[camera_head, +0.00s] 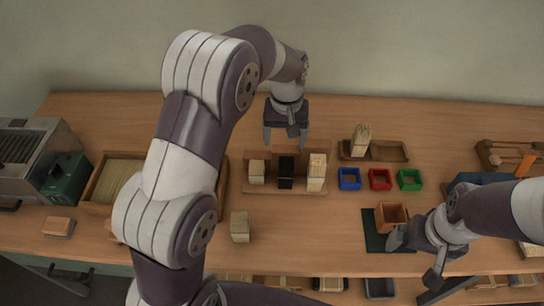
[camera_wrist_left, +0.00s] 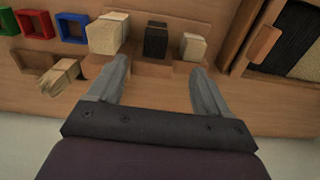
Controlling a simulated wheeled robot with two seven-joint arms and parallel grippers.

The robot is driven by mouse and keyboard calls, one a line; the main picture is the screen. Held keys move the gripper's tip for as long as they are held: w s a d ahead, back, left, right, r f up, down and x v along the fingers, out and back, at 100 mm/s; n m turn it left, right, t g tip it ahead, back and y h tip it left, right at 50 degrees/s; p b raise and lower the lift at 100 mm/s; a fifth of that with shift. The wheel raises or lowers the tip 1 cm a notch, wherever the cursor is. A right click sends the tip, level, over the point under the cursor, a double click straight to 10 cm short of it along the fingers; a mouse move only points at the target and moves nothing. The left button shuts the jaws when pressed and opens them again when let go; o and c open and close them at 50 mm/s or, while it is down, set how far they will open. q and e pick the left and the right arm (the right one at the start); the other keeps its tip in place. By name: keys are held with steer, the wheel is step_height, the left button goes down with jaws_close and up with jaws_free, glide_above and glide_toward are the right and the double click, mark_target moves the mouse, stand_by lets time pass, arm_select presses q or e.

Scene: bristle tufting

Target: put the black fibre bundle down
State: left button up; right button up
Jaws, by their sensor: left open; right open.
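The black fibre bundle (camera_head: 286,172) stands in the middle of a wooden rack (camera_head: 255,188), between two pale bundles (camera_head: 257,171) (camera_head: 317,172). My left gripper (camera_head: 286,138) is open and empty just behind and above it. In the left wrist view the black bundle (camera_wrist_left: 156,42) shows beyond the gap between the two spread fingers (camera_wrist_left: 158,65), and nothing is between them. My right gripper (camera_head: 415,258) is open and empty at the front right, near a wooden box (camera_head: 393,217) on a dark green mat (camera_head: 374,240).
Blue (camera_head: 349,179), red (camera_head: 380,179) and green (camera_head: 409,180) trays stand right of the rack. A wooden tray (camera_head: 388,151) with a pale bundle lies behind them. Another pale bundle (camera_head: 240,227) stands in front of the rack. A fibre-filled tray (camera_head: 98,180) is at left.

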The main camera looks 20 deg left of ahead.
arm_select(q)
steer(key=s+a+m+t, duration=0.1)
steer(key=s+a+m, duration=0.2)
steer(key=s, duration=1.6)
steer(key=shift+a+f, duration=0.3)
steer(key=shift+f, duration=0.15)
